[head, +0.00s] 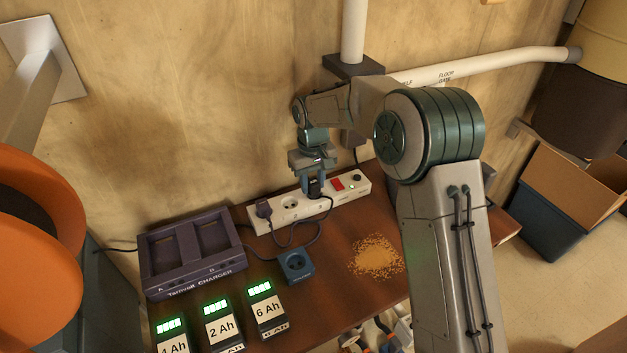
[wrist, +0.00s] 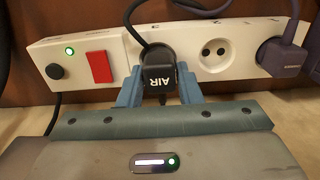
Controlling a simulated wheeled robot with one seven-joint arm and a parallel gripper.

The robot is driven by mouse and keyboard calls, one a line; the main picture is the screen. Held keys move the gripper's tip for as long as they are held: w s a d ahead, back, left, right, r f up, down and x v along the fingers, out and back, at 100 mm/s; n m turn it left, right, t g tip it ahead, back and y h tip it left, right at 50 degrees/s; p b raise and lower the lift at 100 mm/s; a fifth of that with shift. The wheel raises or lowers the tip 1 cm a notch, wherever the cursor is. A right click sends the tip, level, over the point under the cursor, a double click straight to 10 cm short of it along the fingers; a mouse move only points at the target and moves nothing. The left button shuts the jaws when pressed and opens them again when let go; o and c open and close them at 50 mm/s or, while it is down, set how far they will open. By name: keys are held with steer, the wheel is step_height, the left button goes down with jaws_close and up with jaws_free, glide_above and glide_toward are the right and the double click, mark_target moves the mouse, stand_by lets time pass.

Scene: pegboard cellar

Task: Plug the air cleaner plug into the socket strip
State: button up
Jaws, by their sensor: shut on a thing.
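The white socket strip (head: 343,196) lies on the bench against the wall; it also shows in the wrist view (wrist: 220,72). My gripper (head: 314,186) is above its middle, pointing down. In the wrist view my gripper (wrist: 160,90) is shut on the black air cleaner plug (wrist: 158,78), marked AIR, with one finger on each side. The plug is at the strip, between the red switch (wrist: 101,66) and an empty round socket (wrist: 214,53). It covers the place behind it, and I cannot tell how far it is seated. Its black cord (wrist: 132,18) curves away.
A purple plug (wrist: 282,57) fills the strip's other end. The purple charger (head: 192,257), a blue socket box (head: 296,265), several battery packs (head: 268,309) and a pile of tan grains (head: 376,257) are on the bench. A white pipe (head: 354,30) runs down the wall behind my arm.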

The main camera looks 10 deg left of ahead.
steer(key=shift+w+d+f, duration=0.15)
steer(key=shift+d+f, duration=0.05)
steer(key=shift+f, duration=0.05)
stand_by(0.5)
steer(key=shift+w+d+r, duration=0.1)
steer(key=shift+r, duration=0.25)
steer(key=shift+a, duration=0.2)
stand_by(0.5)
steer(key=shift+s+f, duration=0.2)
steer(key=shift+a+r, duration=0.15)
steer(key=shift+r, duration=0.1)
stand_by(0.4)
steer(key=shift+r+p, duration=0.2)
steer(key=shift+p, duration=0.1)
steer(key=shift+f, duration=0.45)
stand_by(0.6)
steer(key=shift+w+d+f+b, duration=0.1)
steer(key=shift+d+f+b, duration=0.15)
steer(key=shift+b, duration=0.1)
stand_by(0.3)
steer(key=shift+w+d+r+p, duration=0.1)
steer(key=shift+r+p, duration=0.2)
steer(key=shift+r, duration=0.15)
